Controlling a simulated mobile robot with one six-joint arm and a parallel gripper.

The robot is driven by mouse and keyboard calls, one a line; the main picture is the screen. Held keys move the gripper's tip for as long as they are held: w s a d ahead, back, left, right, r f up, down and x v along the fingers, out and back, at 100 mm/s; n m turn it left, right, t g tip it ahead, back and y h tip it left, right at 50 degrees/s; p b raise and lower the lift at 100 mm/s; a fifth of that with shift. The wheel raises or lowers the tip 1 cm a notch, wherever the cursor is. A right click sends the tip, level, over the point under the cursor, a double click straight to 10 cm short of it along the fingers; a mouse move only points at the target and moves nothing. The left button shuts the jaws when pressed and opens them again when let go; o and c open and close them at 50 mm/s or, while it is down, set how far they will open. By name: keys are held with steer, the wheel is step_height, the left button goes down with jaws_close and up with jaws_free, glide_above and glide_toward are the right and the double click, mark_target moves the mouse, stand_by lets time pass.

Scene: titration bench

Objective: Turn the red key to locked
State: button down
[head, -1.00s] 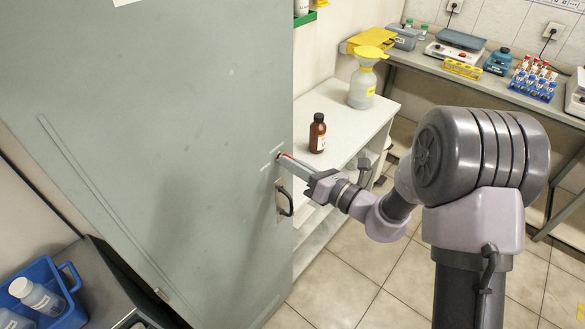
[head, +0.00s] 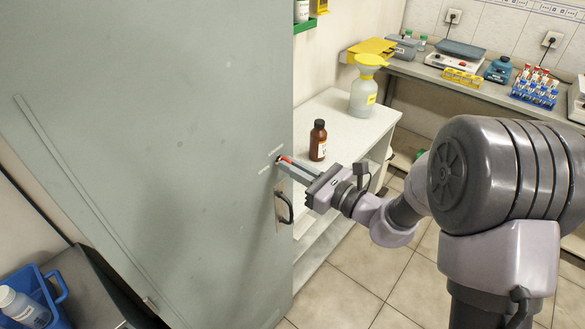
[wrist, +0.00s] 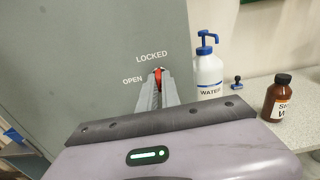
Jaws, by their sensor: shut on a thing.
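The red key (wrist: 158,77) sits in the face of the grey-green cabinet door (head: 160,130), with the word LOCKED above it and OPEN to its left. In the wrist view its visible red part stands roughly upright, below LOCKED; the fingers hide the rest. My gripper (wrist: 158,88) is shut on the key, one finger on each side. In the head view the fingertips (head: 284,163) reach the door near its right edge, with only a little red showing. A dark door handle (head: 286,207) is just below the fingers.
A brown bottle (head: 318,141) and a wash bottle with a yellow top (head: 363,88) stand on the white shelf unit (head: 345,117) right of the door. A white water pump bottle (wrist: 208,75) shows in the wrist view. A blue crate (head: 55,290) is at lower left.

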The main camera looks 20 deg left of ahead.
stand_by(0.3)
steer(key=c, duration=1.6)
jaws_free()
steer(key=shift+o, duration=0.2)
steer(key=p+v, duration=0.2)
steer(key=v, duration=1.5)
steer(key=shift+d, duration=0.2)
steer(key=shift+s, duration=0.15)
